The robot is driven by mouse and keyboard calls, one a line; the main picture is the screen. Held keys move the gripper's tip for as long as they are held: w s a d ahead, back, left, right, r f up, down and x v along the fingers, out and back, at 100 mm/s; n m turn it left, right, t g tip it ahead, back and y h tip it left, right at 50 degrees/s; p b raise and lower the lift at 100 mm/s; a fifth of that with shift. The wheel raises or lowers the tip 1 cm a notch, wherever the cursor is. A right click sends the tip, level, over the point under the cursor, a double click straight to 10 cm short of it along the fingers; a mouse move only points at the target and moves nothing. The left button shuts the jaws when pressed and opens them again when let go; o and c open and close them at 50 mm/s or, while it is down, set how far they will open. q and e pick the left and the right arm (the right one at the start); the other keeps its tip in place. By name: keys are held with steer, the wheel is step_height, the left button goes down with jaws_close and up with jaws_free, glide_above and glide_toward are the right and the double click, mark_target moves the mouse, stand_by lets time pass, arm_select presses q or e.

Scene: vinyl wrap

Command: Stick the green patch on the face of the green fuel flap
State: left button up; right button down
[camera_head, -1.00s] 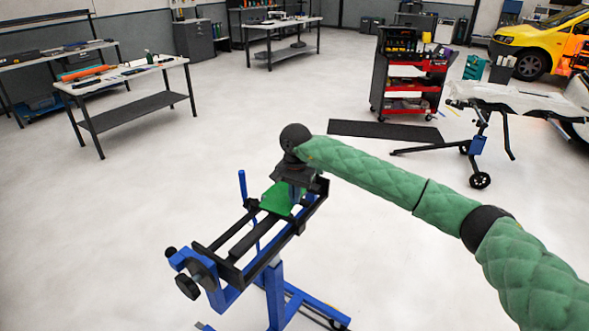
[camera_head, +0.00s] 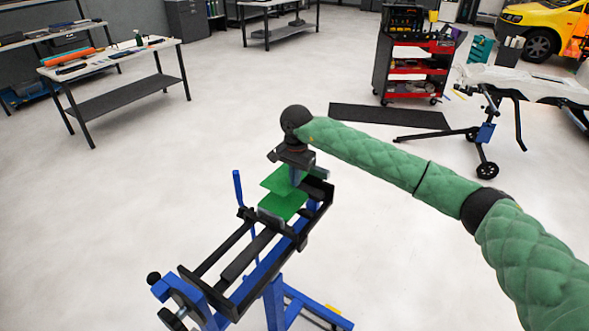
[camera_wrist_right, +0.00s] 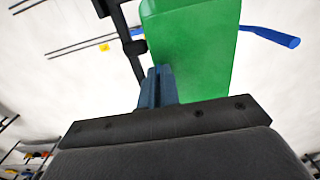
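My right gripper (camera_head: 295,174) is over the far end of a blue and black stand, pointing down. It appears shut on the edge of a thin green patch (camera_head: 277,181). The patch sits above a second green piece, the green fuel flap (camera_head: 281,205), which lies face up on the stand; a gap shows between them. In the right wrist view a large green sheet (camera_wrist_right: 190,50) fills the top middle, just beyond the blue-grey fingers (camera_wrist_right: 157,87); whether it hides the flap I cannot tell. My left gripper is not in view.
The stand (camera_head: 233,273) has black rails, a blue frame and a blue lever (camera_head: 238,190) at its left. A red tool cart (camera_head: 412,70), a dark floor mat (camera_head: 388,117) and a white worktable (camera_head: 110,59) stand farther off. The floor around the stand is clear.

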steer(key=f, duration=0.3)
steer(key=shift+s+f, duration=0.25)
steer(key=shift+f, duration=0.45)
steer(key=shift+s+a+f, duration=0.1)
steer(key=shift+s+f, duration=0.15)
steer(key=shift+f, duration=0.5)
steer(key=shift+w+f, duration=0.15)
steer(key=shift+f, duration=0.3)
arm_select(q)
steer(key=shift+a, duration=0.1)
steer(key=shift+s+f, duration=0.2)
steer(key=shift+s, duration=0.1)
